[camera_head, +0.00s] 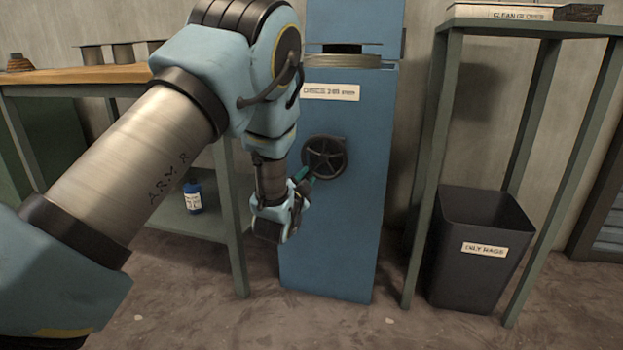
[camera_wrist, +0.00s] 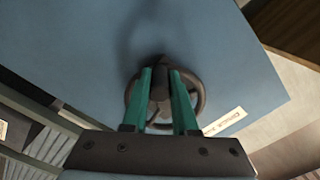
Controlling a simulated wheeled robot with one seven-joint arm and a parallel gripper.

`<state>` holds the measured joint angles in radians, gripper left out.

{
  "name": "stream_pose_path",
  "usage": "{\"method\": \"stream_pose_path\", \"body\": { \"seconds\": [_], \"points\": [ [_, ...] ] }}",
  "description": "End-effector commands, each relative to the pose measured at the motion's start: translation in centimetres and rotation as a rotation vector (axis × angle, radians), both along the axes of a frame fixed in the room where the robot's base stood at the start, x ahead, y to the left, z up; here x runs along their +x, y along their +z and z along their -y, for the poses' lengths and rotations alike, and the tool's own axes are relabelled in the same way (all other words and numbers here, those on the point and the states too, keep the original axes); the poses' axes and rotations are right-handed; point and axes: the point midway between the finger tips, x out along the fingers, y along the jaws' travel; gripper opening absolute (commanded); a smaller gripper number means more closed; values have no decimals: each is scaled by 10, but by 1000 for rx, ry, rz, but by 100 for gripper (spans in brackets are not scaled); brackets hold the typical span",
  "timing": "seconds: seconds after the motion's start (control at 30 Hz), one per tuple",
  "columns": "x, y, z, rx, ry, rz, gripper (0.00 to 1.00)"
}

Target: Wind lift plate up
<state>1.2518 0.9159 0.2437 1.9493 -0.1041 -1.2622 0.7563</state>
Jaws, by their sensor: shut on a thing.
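A dark spoked handwheel (camera_head: 325,157) is mounted on the front of a blue machine column (camera_head: 340,230). My gripper (camera_head: 307,182) reaches the wheel from its lower left. In the wrist view my gripper's green fingers (camera_wrist: 161,95) lie over the handwheel (camera_wrist: 199,103), shut on a dark part at its upper rim, seemingly its handle. The fingers hide part of the wheel. A round metal plate (camera_head: 348,61) with a dark disc (camera_head: 342,48) above it sits in the column's opening, just above a white label (camera_head: 331,92). My arm hides the plate's left edge.
A wooden-topped bench (camera_head: 75,75) stands at left with a blue bottle (camera_head: 193,196) on its lower shelf. At right, a green stand (camera_head: 437,150) holds a "clean gloves" box (camera_head: 500,12). A black "oily rags" bin (camera_head: 470,280) stands beneath. Floor in front is clear.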

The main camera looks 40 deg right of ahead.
Motion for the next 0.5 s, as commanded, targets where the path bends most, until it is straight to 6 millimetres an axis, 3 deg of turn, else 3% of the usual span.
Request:
{"method": "stream_pose_path", "body": {
  "seconds": [0.5],
  "points": [
    [13, 22, -9, 250, 0, 385, 0]
  ]
}}
